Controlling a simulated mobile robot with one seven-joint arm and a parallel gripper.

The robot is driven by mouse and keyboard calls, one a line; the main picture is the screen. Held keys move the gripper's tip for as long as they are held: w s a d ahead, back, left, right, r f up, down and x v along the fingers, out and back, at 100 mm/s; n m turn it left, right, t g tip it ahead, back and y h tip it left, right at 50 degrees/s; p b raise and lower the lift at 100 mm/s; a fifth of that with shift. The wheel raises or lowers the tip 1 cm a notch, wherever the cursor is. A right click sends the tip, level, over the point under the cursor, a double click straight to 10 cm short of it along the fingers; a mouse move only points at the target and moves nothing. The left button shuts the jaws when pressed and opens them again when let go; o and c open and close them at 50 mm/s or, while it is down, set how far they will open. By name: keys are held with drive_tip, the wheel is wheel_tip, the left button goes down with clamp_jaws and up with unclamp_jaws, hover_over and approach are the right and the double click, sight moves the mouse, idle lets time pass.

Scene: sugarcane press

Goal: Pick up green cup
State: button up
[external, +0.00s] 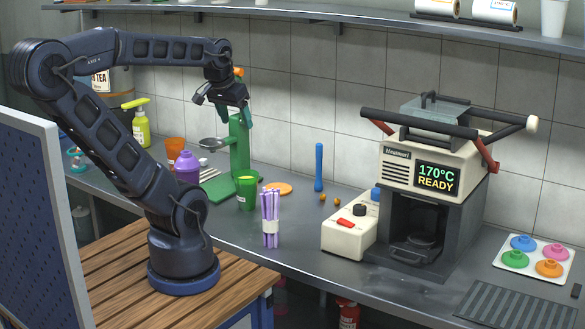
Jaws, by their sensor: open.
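The green cup (247,194) stands upright on the grey counter, left of the middle in the external view. It has a pale label and something yellow-green at its rim. My gripper (231,122) is open and empty, high above the counter and above the cup, in front of a green stand. Its fingers point downward and do not touch the cup. The exact depth between gripper and stand is hard to tell.
A green stand (239,150) rises just behind the cup. Purple sticks (270,218) stand in front-right of it, a purple shaker (187,168) and orange cup (176,151) to the left. A blue rod (319,167) and sealing machine (430,190) are right.

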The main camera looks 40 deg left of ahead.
drive_tip(key=o, duration=0.6)
drive_tip(key=shift+c, duration=0.2)
drive_tip(key=n+g, duration=0.5)
drive_tip(key=n, duration=0.7)
hover_over(246, 176)
drive_tip(key=s+d, duration=0.2)
drive_tip(key=d, duration=0.1)
wheel_tip(246, 176, down, 19)
drive_tip(key=shift+s+a+f, duration=0.1)
drive_tip(key=shift+s+f, duration=0.05)
drive_tip(key=shift+f, duration=1.75)
drive_tip(key=shift+s+a+f, duration=0.1)
drive_tip(key=shift+f, duration=1.8)
drive_tip(key=shift+s+a+f, duration=0.1)
drive_tip(key=shift+s+f, duration=0.05)
drive_tip(key=shift+f, duration=1.75)
